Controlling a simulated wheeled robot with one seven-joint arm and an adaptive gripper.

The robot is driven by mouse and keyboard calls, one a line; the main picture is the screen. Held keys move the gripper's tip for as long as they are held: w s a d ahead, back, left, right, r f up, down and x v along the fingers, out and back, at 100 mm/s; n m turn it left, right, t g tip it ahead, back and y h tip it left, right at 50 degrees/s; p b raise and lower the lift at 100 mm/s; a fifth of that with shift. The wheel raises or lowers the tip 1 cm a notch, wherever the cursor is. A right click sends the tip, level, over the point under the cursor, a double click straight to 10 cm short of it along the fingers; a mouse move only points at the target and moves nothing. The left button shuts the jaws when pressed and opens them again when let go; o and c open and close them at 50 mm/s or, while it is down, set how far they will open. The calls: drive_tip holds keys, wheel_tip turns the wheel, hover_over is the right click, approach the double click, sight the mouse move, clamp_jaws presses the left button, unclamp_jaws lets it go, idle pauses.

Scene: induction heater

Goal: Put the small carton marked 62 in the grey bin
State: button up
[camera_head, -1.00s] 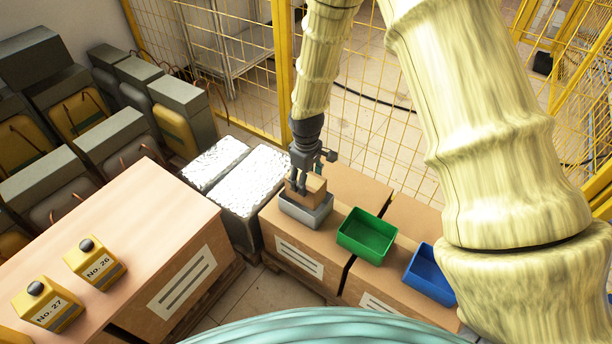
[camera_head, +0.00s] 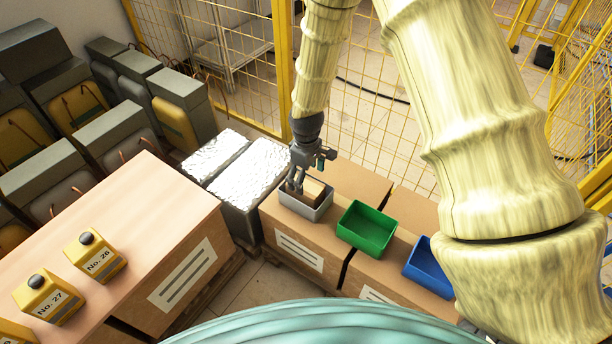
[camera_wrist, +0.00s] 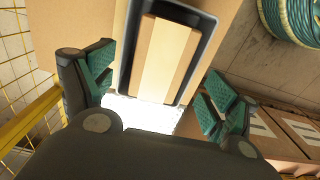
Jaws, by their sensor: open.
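The small carton (camera_head: 312,190) is a brown box sitting inside the grey bin (camera_head: 307,208) on a large cardboard box. No number on it can be read. In the wrist view the carton (camera_wrist: 165,58) lies within the bin's dark rim (camera_wrist: 207,40), with a paler strip along its middle. My gripper (camera_head: 296,186) is just above the bin, over its left part. In the wrist view my gripper (camera_wrist: 158,95) has its green-padded fingers spread wide, one on each side, with nothing held between them.
A green bin (camera_head: 367,229) and a blue bin (camera_head: 428,268) stand to the right of the grey one. Foil-topped boxes (camera_head: 250,175) stand to the left. Yellow containers No. 26 (camera_head: 96,257) and No. 27 (camera_head: 49,298) stand on a large carton. A yellow mesh fence (camera_head: 250,80) runs behind.

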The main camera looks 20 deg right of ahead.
drive_tip(key=shift+r, duration=0.1)
wheel_tip(320, 180, up, 12)
idle(0.8)
idle(0.4)
